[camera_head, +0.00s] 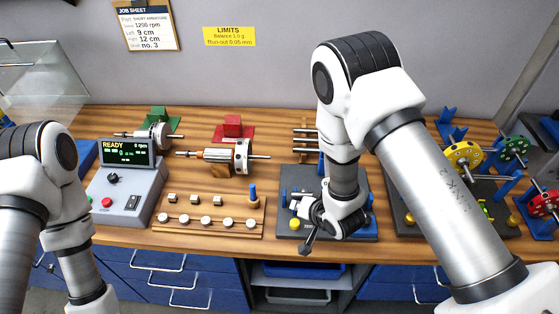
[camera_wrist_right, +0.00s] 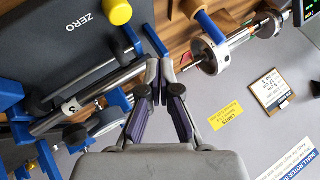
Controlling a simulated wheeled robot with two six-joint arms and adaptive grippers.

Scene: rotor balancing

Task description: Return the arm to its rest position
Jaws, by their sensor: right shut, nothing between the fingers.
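My right arm (camera_head: 430,190) reaches in from the right and bends down over the middle of the bench. Its gripper (camera_head: 308,238) hangs above the front part of a dark plate with blue supports (camera_head: 372,232). In the right wrist view the fingers of this gripper (camera_wrist_right: 160,70) are together at the tips, with nothing between them. That view also shows the plate marked ZERO (camera_wrist_right: 80,30) close beside the fingers. My left arm (camera_head: 60,215) is folded at the left edge, and its gripper is outside the frame.
A control box reading READY (camera_head: 128,190), a wooden tray of small weights (camera_head: 225,232) and a rotor (camera_head: 215,155) stand left of the right gripper. A stand with coloured wheels (camera_head: 464,157) is at the right. The wall behind carries a job sheet (camera_head: 147,25).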

